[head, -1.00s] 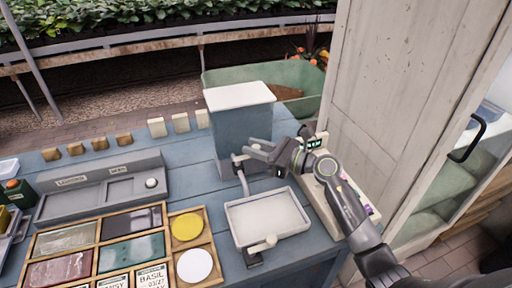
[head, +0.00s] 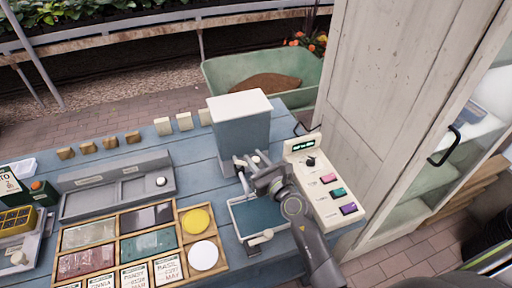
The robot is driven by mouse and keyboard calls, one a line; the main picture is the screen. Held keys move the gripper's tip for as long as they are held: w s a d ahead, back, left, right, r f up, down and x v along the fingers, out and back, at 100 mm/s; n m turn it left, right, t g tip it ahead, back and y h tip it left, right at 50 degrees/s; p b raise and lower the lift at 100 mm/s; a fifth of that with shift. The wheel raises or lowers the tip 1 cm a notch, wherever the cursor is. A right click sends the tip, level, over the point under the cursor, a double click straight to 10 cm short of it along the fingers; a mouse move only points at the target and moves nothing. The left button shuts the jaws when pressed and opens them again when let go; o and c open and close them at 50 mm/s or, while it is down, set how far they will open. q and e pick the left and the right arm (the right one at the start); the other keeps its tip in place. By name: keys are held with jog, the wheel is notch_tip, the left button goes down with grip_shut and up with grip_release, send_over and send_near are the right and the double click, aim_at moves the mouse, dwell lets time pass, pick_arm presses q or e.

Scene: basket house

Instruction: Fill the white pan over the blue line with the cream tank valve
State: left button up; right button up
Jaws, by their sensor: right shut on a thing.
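The blue-grey tank (head: 240,135) with a cream lid stands at the back of the blue table. A pipe comes down from its front. My right gripper (head: 258,172) is at the tank's front, shut on the cream tank valve, of which only small parts show around the fingers. The white pan (head: 238,222) sits below, partly hidden by my gripper and arm. Its inside shows dark blue-green, like liquid; I cannot make out the blue line or the level against it. A cream knob (head: 263,237) is at the pan's front. My left gripper is not in view.
A cream control panel (head: 328,187) with a lit display, a dial and coloured buttons lies right of the pan. A wooden tray (head: 177,247) with colour panels and cards is on the left. A grey trough (head: 100,190) lies behind it. A white cabinet stands right.

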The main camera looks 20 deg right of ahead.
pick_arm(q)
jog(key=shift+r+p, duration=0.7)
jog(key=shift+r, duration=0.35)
pick_arm(e)
jog(key=shift+s+a+m+h, duration=0.15)
jog(key=shift+m+h, duration=0.2)
jog(key=shift+h, duration=0.2)
jog(key=shift+s+a+m+h, duration=0.15)
jog(key=shift+m+h, duration=0.2)
jog(key=shift+h, duration=0.2)
jog(key=shift+d+t, duration=0.1)
jog(key=shift+t, duration=0.2)
jog(key=o, duration=0.9)
jog(key=shift+d, duration=0.1)
